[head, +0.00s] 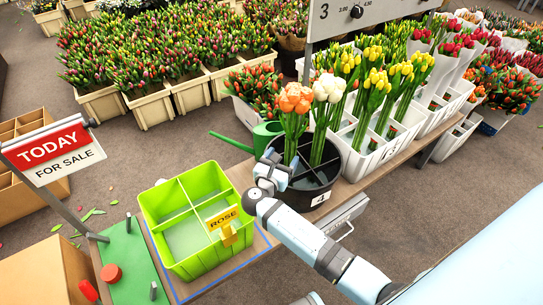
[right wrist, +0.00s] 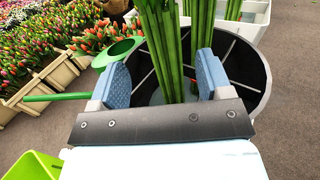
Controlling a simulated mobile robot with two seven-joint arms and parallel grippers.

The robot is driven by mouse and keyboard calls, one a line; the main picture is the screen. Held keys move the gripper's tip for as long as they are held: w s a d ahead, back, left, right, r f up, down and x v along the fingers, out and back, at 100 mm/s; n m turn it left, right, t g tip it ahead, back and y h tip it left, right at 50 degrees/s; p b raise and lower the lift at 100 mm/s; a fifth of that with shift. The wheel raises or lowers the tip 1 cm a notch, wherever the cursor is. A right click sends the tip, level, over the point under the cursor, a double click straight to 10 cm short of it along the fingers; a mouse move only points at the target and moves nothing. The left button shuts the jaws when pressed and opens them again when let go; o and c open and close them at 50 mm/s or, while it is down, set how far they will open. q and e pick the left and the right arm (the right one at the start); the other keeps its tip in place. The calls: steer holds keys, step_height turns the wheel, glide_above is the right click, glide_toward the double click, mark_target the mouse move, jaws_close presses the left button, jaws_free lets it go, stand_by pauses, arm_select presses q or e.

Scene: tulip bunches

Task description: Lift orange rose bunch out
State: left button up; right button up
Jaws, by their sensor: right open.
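The orange rose bunch (head: 294,99) stands upright in a compartment of the round black divided bucket (head: 312,185), with its green stems showing below the blooms. A white bunch (head: 327,88) stands beside it on the right in the same bucket. My right gripper (head: 272,172) is at the near left side of the bucket, in front of the orange bunch's stems. In the right wrist view, my right gripper's (right wrist: 163,80) blue-padded fingers are open, with green stems (right wrist: 162,50) showing between and beyond them. Their blooms are out of that view. My left gripper is not in view.
A lime-green divided crate (head: 160,238) with a ROSE tag stands left of the bucket on the bench. A green watering can (head: 264,135) is behind my gripper. White buckets of yellow tulips (head: 365,160) stand close on the right. A TODAY sign (head: 52,150) is at left.

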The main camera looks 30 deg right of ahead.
steer(key=x, duration=0.2)
steer(key=r+b+x, duration=0.1)
steer(key=x, duration=0.4)
steer(key=shift+d+r, duration=0.15)
steer(key=shift+d, duration=0.2)
steer(key=c, duration=1.2)
